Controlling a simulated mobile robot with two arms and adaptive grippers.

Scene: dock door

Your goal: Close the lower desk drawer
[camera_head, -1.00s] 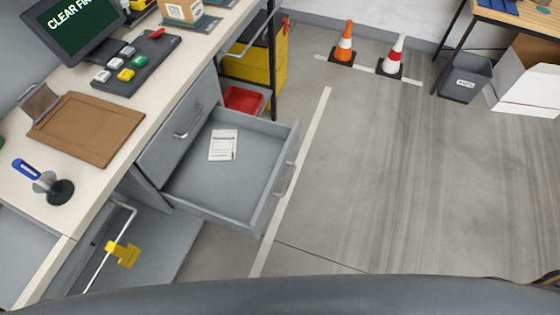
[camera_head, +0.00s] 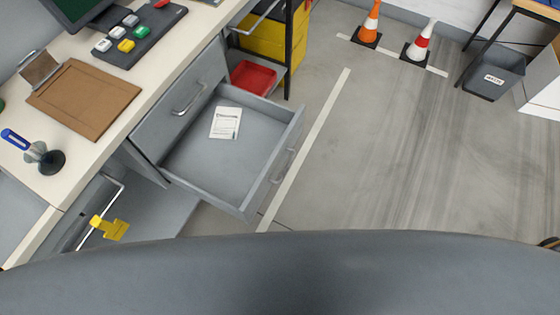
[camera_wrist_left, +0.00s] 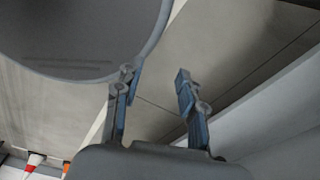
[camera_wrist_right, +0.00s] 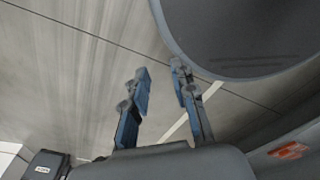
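The lower desk drawer (camera_head: 185,184) is pulled out from the grey desk, below a shut upper drawer front (camera_head: 180,105). It is a grey open box with a bar handle (camera_head: 284,165) on its front, and a white printed paper (camera_head: 226,122) lies inside. My left gripper (camera_wrist_left: 158,82) is open and empty in the left wrist view, over bare floor. My right gripper (camera_wrist_right: 160,78) has its fingers apart with nothing between them in the right wrist view. Neither gripper shows in the head view, and neither touches the drawer.
The desktop holds a brown clipboard (camera_head: 84,100), a stamp on a dark base (camera_head: 50,161) and a button panel (camera_head: 138,35). A yellow tag (camera_head: 109,228) hangs on a rail at left. Traffic cones (camera_head: 418,42) and a grey bin (camera_head: 493,76) stand behind. Floor right of the drawer is clear.

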